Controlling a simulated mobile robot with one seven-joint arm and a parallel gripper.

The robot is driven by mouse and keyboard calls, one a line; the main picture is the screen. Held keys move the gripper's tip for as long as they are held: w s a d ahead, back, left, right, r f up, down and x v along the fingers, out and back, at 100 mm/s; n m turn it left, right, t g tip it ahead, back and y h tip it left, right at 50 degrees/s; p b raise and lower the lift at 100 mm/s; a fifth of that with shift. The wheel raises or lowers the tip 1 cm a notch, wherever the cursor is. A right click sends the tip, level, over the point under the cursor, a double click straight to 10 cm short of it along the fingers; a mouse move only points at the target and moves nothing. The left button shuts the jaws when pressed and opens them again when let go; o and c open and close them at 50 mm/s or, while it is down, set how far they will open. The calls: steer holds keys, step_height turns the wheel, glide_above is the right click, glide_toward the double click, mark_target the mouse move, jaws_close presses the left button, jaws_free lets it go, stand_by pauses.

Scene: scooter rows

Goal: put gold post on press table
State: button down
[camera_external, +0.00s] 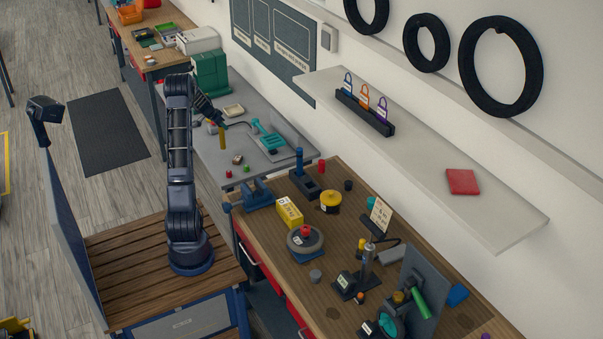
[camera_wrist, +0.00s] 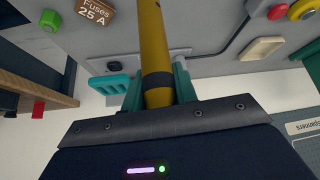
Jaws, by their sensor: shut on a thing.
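The gold post (camera_external: 222,138) hangs roughly upright below my gripper (camera_external: 217,123), over the grey press table (camera_external: 201,151). A green press (camera_external: 210,73) stands at the table's far end. In the wrist view the gold post (camera_wrist: 152,45) runs between the two teal fingers of my gripper (camera_wrist: 158,90), which are shut on it. A dark band circles the post near the fingers. I cannot tell whether the post's lower end touches the table top.
A brown fuse box (camera_external: 237,159), a green knob-like piece (camera_external: 246,168) and a red one (camera_external: 229,174) lie near the table's front. A teal tool (camera_external: 268,138) and a cream block (camera_external: 233,111) are on the table too. The crowded wooden bench (camera_external: 330,290) adjoins it.

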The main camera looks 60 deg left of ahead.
mark_target(223, 131)
steer(key=shift+f, duration=2.05)
steer(key=c, duration=1.1)
jaws_free()
steer(key=v, duration=1.2)
